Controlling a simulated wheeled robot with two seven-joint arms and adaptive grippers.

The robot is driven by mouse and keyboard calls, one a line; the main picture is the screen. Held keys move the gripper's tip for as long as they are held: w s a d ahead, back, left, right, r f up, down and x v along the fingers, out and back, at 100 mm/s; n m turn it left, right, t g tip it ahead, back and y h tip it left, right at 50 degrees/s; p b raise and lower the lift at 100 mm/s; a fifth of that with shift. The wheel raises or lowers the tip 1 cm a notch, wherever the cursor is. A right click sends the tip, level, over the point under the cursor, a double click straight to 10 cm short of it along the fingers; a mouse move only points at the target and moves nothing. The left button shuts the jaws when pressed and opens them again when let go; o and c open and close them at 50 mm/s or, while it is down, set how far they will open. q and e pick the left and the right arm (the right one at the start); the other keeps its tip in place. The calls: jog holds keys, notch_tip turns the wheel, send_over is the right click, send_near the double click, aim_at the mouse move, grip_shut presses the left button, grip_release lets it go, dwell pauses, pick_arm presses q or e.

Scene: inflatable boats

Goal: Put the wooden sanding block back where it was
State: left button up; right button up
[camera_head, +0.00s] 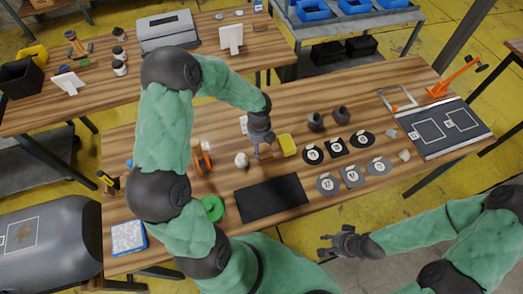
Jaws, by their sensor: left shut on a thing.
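I cannot tell whether that thing touches the table. My right gripper (325,247) is open and empty, off the table's front edge at the lower right.
A black mat (270,198) lies at the front, with a green ring (212,207) left of it. A round white object (241,160) stands left of the gripper. Several numbered discs (327,184) and two dark jars (315,121) are to the right. A dark panel (443,128) lies far right.

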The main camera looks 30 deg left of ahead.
aim_at(261, 149)
pick_arm(q)
jog(key=shift+w+d+f, duration=0.1)
jog(key=shift+w+f, duration=0.15)
jog(key=shift+f, duration=0.1)
jog(key=shift+w+f+b, duration=0.2)
jog(key=shift+f+b, duration=0.55)
jog(key=shift+f, duration=1)
jog(key=shift+f, duration=0.15)
jog(key=o, duration=1.1)
notch_tip(261, 149, up, 12)
jog(key=p, duration=0.3)
